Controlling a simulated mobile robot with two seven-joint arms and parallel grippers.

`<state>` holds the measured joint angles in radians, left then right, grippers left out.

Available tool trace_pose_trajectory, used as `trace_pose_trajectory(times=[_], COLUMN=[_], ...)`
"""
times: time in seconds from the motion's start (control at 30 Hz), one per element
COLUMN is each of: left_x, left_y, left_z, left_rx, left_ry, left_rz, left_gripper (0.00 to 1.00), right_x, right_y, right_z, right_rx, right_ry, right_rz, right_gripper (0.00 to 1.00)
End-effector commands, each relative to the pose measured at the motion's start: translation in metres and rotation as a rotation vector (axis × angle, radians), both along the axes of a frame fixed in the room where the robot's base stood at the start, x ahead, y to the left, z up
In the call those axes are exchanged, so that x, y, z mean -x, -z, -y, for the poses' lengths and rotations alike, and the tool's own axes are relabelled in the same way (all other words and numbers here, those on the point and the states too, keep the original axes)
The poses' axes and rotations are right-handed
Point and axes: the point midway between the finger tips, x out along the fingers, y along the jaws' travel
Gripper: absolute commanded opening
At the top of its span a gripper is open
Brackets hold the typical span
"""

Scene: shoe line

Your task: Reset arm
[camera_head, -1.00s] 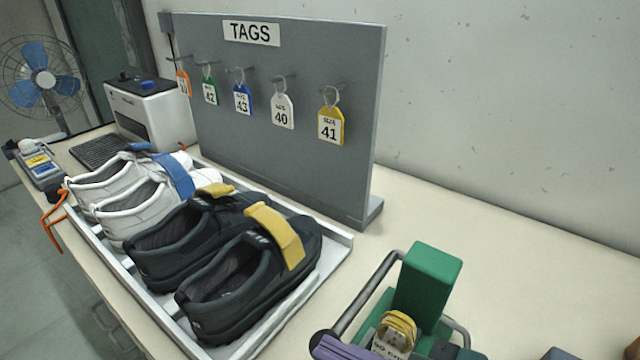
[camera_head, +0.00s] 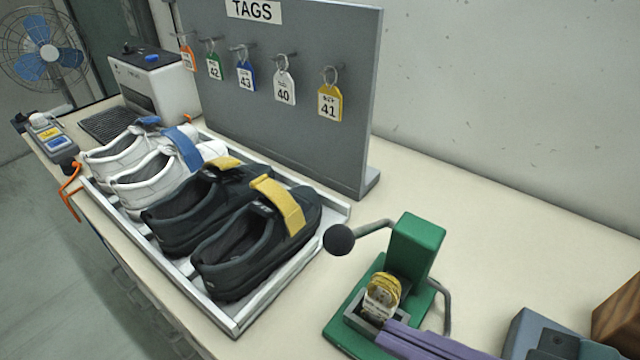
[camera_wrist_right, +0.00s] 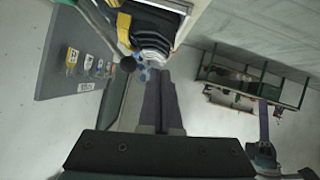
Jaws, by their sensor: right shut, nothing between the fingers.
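My right gripper (camera_head: 400,332) enters at the bottom of the head view. Its purple fingers are closed together and empty, just in front of a green hand press (camera_head: 415,245). In the right wrist view the fingers (camera_wrist_right: 163,78) also lie together. The press has a lever with a dark ball knob (camera_head: 339,240), raised to the left and clear of the fingers. A yellow-topped tag-like item (camera_head: 381,295) sits in the press's grey holder. A purple strip at the right of the wrist view may be my left gripper; its jaws cannot be made out.
A white tray (camera_head: 237,327) holds white shoes (camera_head: 150,180) with blue straps and black shoes (camera_head: 235,255) with yellow straps. Behind stands a grey tag board (camera_head: 310,130) with several hanging tags. Dark and brown boxes are at lower right. The table beyond the press is clear.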

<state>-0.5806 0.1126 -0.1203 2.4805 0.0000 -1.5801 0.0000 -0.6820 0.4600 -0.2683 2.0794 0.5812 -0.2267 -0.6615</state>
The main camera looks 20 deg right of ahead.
Motion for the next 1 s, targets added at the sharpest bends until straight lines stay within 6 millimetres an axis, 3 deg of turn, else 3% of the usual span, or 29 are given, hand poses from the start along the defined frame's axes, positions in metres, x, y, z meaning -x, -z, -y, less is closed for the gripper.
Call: trace_pose_trajectory(times=[0.2, 0.77, 1.0], left_x=[-0.0001, -0.0001, -0.0001], left_y=[-0.0001, 0.0000, 0.0000], left_z=[-0.0011, -0.0030, -0.0026], left_rx=[-0.004, -0.012, -0.009], left_ry=[0.003, 0.007, 0.006], left_rz=[0.000, 0.000, 0.000], left_gripper=[0.00, 0.00, 0.00], right_x=[0.0120, 0.0120, 0.0125], right_y=[-0.0080, -0.0085, 0.0009], right_z=[0.0070, 0.0064, 0.0010], right_rx=[0.001, -0.001, 0.044], right_ry=[-0.001, 0.000, 0.039], right_rz=[0.002, -0.005, -0.225], right_gripper=[0.00, 0.00, 0.00])
